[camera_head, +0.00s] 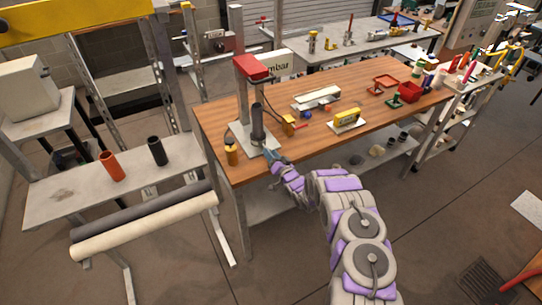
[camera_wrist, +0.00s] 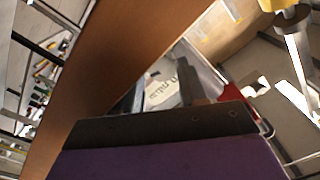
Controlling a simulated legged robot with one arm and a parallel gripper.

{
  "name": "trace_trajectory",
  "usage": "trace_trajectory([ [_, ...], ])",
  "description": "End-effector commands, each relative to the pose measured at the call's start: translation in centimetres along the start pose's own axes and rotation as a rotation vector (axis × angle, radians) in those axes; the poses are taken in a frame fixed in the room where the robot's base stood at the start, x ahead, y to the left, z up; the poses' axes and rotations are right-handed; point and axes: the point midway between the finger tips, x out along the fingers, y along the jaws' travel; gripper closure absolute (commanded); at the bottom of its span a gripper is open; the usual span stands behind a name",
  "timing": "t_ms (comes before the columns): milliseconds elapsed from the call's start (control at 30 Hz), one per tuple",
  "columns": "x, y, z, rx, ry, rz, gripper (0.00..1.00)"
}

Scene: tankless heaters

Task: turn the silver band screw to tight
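A dark upright cylinder (camera_head: 257,122) stands on a pale plate at the left end of the wooden workbench, beside a grey post with a red head (camera_head: 251,67). I cannot make out the silver band screw in either view. My gripper (camera_head: 271,156) is low at the bench's front edge, close to the cylinder's base. In the wrist view my gripper's dark fingers (camera_wrist: 160,88) stand apart. A pale grey surface with lettering (camera_wrist: 163,93) shows between and beyond them. I cannot tell whether the fingers touch anything.
A side bench (camera_head: 60,195) with pipes is at left.

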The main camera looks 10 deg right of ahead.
Motion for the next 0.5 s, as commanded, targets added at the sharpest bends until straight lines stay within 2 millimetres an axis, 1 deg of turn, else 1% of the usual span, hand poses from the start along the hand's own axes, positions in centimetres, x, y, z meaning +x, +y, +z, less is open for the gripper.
trace_trajectory([
  [33,-0.02,-0.04,0.05,0.000,-0.001,-0.001,0.53],
  [133,-0.05,-0.06,0.11,0.000,-0.002,0.000,0.43],
  [500,-0.05,0.09,0.35,-0.003,-0.006,0.002,0.43],
])
